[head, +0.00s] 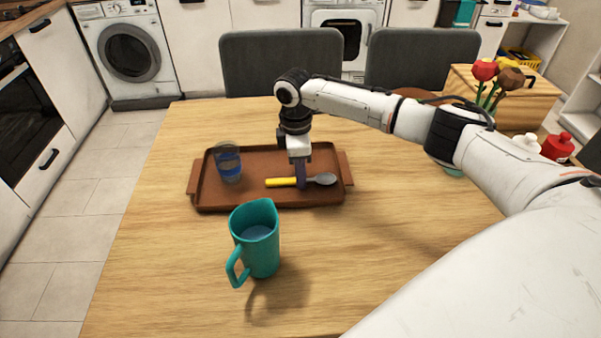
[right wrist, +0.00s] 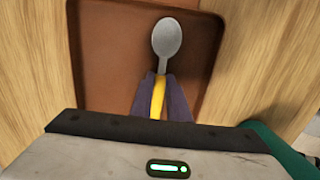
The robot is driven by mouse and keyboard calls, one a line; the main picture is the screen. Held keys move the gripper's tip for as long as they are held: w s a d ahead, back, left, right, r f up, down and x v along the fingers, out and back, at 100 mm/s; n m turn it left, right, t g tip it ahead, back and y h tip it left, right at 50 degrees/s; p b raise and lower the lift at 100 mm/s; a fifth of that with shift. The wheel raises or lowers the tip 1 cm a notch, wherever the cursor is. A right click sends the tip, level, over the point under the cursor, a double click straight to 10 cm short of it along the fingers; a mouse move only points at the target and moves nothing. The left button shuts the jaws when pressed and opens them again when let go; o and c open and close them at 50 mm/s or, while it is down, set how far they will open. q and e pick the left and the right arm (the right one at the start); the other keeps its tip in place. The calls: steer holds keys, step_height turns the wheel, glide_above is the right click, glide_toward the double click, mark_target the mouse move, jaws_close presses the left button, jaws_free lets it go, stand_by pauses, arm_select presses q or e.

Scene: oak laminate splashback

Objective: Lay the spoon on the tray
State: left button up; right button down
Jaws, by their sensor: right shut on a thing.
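The spoon (head: 325,179) has a grey metal bowl and a yellow handle. My right gripper (head: 301,184) points down over the brown tray (head: 270,160) and is shut on the spoon's handle. The spoon lies level, bowl to the right, over the front right part of the tray; I cannot tell if it touches the tray. In the right wrist view the spoon's bowl (right wrist: 167,38) sticks out beyond the fingers (right wrist: 160,98), with the tray floor (right wrist: 115,60) behind it. My left gripper is not in view.
A glass with a blue band (head: 228,164) stands on the tray's left part. A teal jug (head: 257,240) stands just in front of the tray. Chairs (head: 280,62) line the far edge. The table's left front is clear.

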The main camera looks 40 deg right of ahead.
steer(key=shift+s+f, duration=0.2)
steer(key=shift+f, duration=0.35)
steer(key=c, duration=1.7)
jaws_free()
steer(key=shift+a+f, duration=0.1)
steer(key=shift+a, duration=0.15)
steer(key=r, duration=1.3)
steer(key=shift+w+r, duration=0.25)
steer(key=shift+w, duration=0.1)
